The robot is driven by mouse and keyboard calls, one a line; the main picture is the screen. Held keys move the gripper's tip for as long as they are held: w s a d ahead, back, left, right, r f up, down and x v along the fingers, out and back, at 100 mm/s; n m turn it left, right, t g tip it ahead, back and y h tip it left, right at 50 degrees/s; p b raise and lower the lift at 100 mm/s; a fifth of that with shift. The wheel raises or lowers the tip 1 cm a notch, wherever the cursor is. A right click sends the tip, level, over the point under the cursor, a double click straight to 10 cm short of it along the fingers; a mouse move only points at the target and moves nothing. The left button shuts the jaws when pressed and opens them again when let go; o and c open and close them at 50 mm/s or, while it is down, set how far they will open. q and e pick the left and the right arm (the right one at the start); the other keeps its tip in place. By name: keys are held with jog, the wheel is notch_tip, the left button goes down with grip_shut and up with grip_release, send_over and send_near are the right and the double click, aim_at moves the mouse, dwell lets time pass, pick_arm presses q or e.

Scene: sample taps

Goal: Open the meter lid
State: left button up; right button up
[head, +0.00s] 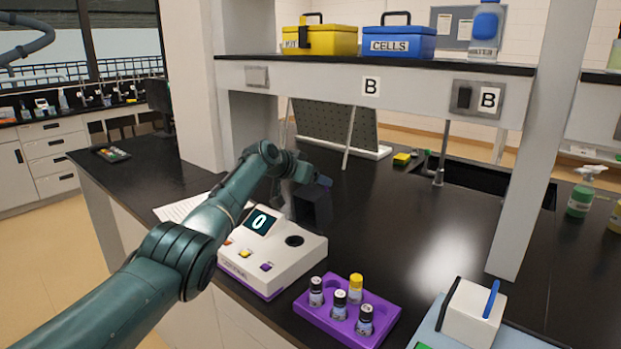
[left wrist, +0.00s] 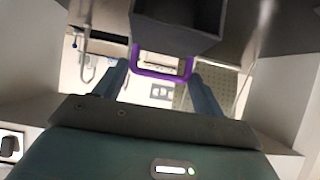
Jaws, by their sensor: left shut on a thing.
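The meter (head: 262,262) is a white box with a purple base, a display reading 0 and coloured buttons, on the dark bench. A round dark well (head: 294,240) shows uncovered on its top. The dark box-shaped lid (head: 311,210) stands raised at the back of the meter, behind the well. My left gripper (head: 319,183) is at the lid's far upper side, partly hidden by my arm. In the left wrist view, the lid (left wrist: 180,14) is at the top, and its purple handle (left wrist: 160,74) is between my two fingers, which are shut on it. My right gripper is out of view.
A purple rack (head: 337,327) with several capped vials stands in front right of the meter. A white device with a blue lever (head: 474,312) is at the lower right. White paper (head: 183,208) lies left of the meter.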

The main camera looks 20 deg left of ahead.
pick_arm(q)
jog(key=shift+w+d+r, duration=0.15)
jog(key=shift+d+r, duration=0.05)
jog(key=shift+r, duration=0.55)
jog(key=o, duration=1)
jog(key=shift+o, duration=0.7)
jog(key=shift+d, duration=0.1)
jog(key=shift+a+f, duration=0.2)
jog(key=shift+f, duration=0.05)
jog(key=shift+v, duration=1.4)
jog(key=b+v, duration=0.2)
jog(key=v, duration=0.8)
jog(key=shift+s, duration=0.4)
jog(key=shift+c, duration=0.4)
